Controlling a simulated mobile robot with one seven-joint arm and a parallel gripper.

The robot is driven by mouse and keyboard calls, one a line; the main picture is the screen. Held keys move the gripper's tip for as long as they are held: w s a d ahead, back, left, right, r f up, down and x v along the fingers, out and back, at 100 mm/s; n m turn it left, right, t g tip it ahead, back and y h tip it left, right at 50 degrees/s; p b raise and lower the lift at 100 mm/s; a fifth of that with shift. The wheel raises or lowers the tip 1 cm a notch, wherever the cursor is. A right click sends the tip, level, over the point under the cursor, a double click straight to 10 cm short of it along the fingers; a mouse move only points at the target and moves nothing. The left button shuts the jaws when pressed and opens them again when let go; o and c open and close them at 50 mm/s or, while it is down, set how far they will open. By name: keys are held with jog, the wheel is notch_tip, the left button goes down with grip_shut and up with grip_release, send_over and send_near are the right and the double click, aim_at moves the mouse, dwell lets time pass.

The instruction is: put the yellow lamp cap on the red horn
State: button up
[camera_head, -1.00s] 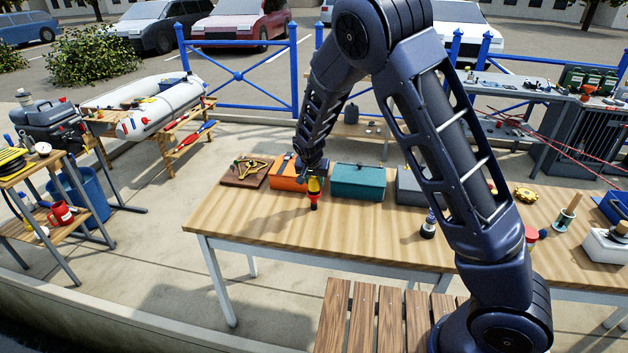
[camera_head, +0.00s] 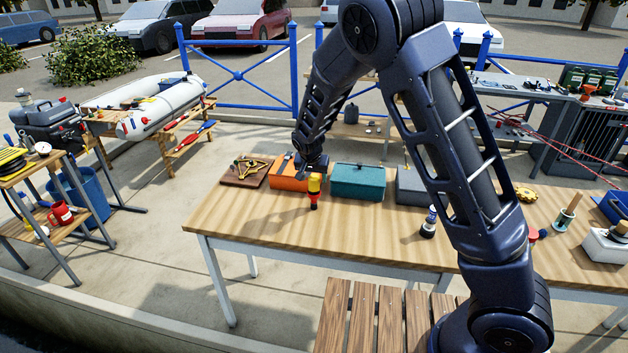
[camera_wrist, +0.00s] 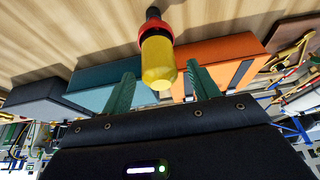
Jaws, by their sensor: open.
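The yellow lamp cap (camera_head: 314,183) sits on top of the red horn (camera_head: 314,200), which stands on the wooden table. In the wrist view the yellow cap (camera_wrist: 158,64) meets the horn's red rim (camera_wrist: 153,29), with a black part of the horn beyond it. The two look in line, with no gap that I can see. My gripper (camera_wrist: 160,70) is open, with its two green fingers apart on either side of the cap's end and clear of it. In the head view my gripper is just above and behind the cap, its fingers mostly hidden.
An orange box (camera_head: 288,179) and a teal box (camera_head: 358,182) stand close behind the horn. A grey box (camera_head: 408,190) is further right. A small dark bottle-like item (camera_head: 429,224) stands right of the horn. The table's front left (camera_head: 270,225) is clear.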

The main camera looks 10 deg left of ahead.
jog(key=v, duration=1)
jog(key=s+d+r, duration=0.1)
jog(key=d+r, duration=0.3)
jog(key=d, duration=0.6)
jog(key=d+r+g+y, duration=0.1)
jog(key=d+r, duration=0.4)
jog(key=d, duration=0.5)
jog(key=s+d+r, duration=0.1)
jog(key=d+r, duration=0.3)
jog(key=d, duration=0.6)
jog(key=s+d+r, duration=0.2)
jog(key=s+d, duration=0.6)
jog(key=s, duration=0.1)
jog(key=s+d+r+t+h, duration=0.1)
jog(key=s+d+r, duration=0.1)
jog(key=s+d, duration=0.7)
jog(key=shift+s+r, duration=0.3)
jog(key=shift+s, duration=0.5)
